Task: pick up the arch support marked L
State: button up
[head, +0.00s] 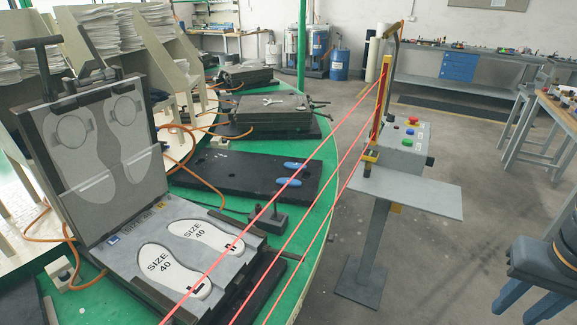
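Two small blue pieces, which look like the arch supports, lie on a black plate (225,172) on the green carousel top. The farther blue piece (293,165) and the nearer blue piece (288,181) lie close together near the plate's right end. Both are too small for me to read an L or any other mark. An open mould (140,262) stands at the left with its lid raised. Two white insoles marked SIZE 40, the left one (160,262) and the right one (206,236), lie in its base. My gripper is not in view.
Red beams slant from a yellow post (380,105) down across the carousel's right edge. A grey stand with buttons (405,150) and a shelf (425,192) stands to the right. A small black block (267,218) sits near the mould. Orange hoses cross the green top (325,215).

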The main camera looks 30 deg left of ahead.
aim_at(290, 165)
jog(key=u, duration=0.7)
jog(key=i, duration=0.95)
jog(key=u, duration=0.85)
